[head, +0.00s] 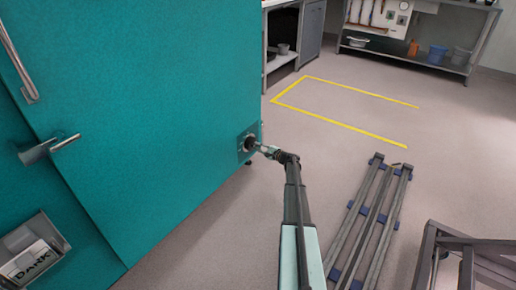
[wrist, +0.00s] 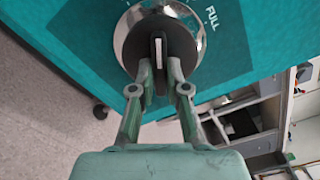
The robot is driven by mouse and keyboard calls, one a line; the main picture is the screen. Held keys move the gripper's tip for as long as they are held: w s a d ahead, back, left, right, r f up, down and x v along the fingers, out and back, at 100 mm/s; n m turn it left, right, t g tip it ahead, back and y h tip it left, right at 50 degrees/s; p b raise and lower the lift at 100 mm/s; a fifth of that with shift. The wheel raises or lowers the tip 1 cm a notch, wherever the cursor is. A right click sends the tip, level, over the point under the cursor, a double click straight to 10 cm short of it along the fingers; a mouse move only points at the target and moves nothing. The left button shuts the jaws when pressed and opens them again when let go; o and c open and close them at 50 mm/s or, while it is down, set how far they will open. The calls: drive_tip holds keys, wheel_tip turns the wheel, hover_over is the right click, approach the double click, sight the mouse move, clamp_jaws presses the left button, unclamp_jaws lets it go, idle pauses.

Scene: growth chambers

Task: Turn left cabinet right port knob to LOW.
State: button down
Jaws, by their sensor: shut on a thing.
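The teal cabinet (head: 165,110) fills the left of the head view. Its port knob (head: 248,143) sits low near the right edge of the cabinet front, on a small plate. In the wrist view the knob (wrist: 158,45) is a dark disc with a raised grip bar, inside a shiny metal ring. The word FULL (wrist: 211,18) is printed on the plate to the right of the ring; no LOW label is readable. My gripper (wrist: 160,70) is at the knob with its two fingers closed on either side of the grip bar. It also shows in the head view (head: 257,147).
A door handle (head: 50,148) and a holder with a DARK card (head: 33,257) are at the left. Floor rails (head: 370,215) and a metal frame (head: 470,250) stand at the right. Yellow floor tape (head: 340,122) and a shelf bench (head: 410,55) lie beyond.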

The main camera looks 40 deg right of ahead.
drive_tip(key=c, duration=1.2)
unclamp_jaws()
drive_tip(key=shift+o, duration=0.2)
drive_tip(key=v, duration=1.2)
